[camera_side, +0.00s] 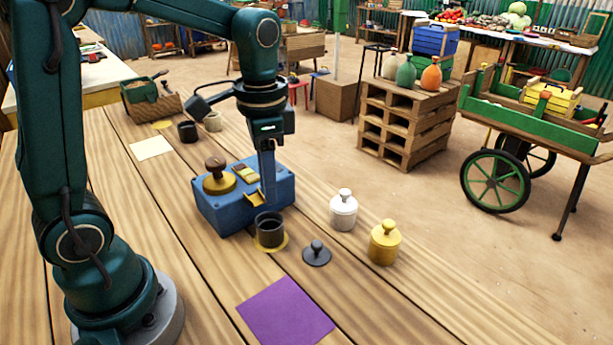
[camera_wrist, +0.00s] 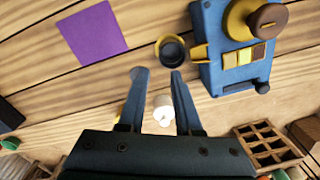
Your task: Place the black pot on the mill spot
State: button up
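A black pot (camera_side: 270,231) stands upright on a yellow round spot (camera_side: 283,245) in front of the blue mill (camera_side: 240,209), close to its yellow spout. The wrist view also shows this pot (camera_wrist: 172,50) within the yellow ring (camera_wrist: 160,41). My gripper (camera_side: 268,203) points down just above the pot. In the wrist view my gripper (camera_wrist: 157,72) has its fingers apart with nothing held between them, and the pot lies beyond the tips. A second dark pot (camera_side: 187,132) stands at the far end of the table.
A purple square (camera_side: 285,312) lies in front. A beige pot (camera_side: 213,121), a white card (camera_side: 151,148) and a wooden box (camera_side: 153,103) are farther back.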

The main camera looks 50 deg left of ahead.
jog(key=s+d+r+n+t, duration=0.3)
jog(key=s+n+t, duration=0.1)
jog(key=s, duration=0.5)
jog(key=shift+d+t, duration=0.3)
jog(key=shift+t, duration=0.4)
